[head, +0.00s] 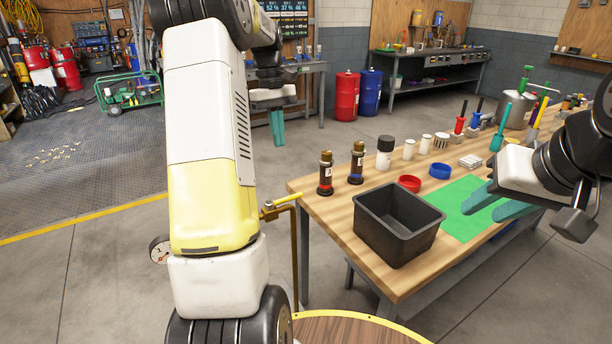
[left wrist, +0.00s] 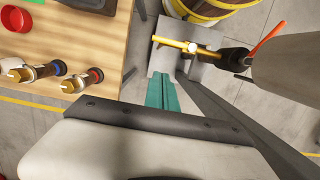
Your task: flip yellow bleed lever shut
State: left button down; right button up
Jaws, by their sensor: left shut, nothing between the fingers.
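My right gripper (head: 490,205) is open and empty over the green mat. My left arm hides part of the pipework.
The wooden workbench (head: 330,200) beside the pipe holds a black bin (head: 398,222), two dark bottles (head: 325,174) and several jars. A pressure gauge (head: 160,249) shows left of my forearm. A round wooden top (head: 350,331) is at the bottom.

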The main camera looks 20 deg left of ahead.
pick_arm(q)
send_near(285, 200)
jog(key=w+a+f, duration=0.1)
jog(key=w+f, duration=0.3)
jog(key=w, duration=0.1)
jog(key=shift+s+d+f, duration=1.1)
jog(key=shift+s+f, duration=0.1)
jog(key=shift+f, duration=0.15)
